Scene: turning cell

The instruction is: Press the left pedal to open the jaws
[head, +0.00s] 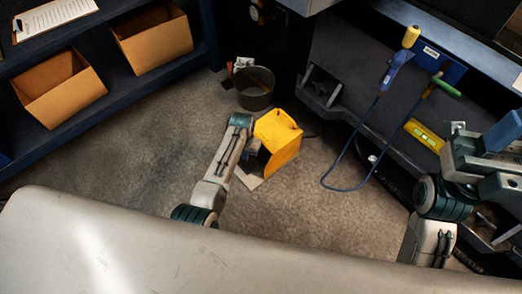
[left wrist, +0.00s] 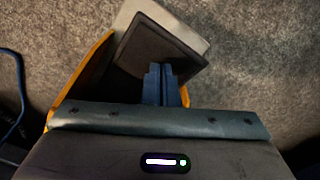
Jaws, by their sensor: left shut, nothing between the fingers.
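A yellow pedal housing (head: 280,138) stands on the floor in the head view, with a pale base plate (head: 249,180) showing at its front. In the left wrist view, the housing's yellow edge (left wrist: 88,72) surrounds a dark pedal plate (left wrist: 140,50). My left gripper (left wrist: 165,70) is shut and empty, its blue fingertips over the near part of the dark plate. I cannot tell whether they touch it. In the head view my left arm reaches down beside the housing, and its fingers are mostly hidden there.
A dark bucket (head: 256,90) stands behind the housing. Shelves with cardboard boxes (head: 60,90) are at left. A blue cable loop (head: 335,186) hangs near the floor. Floor left of the arm is clear.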

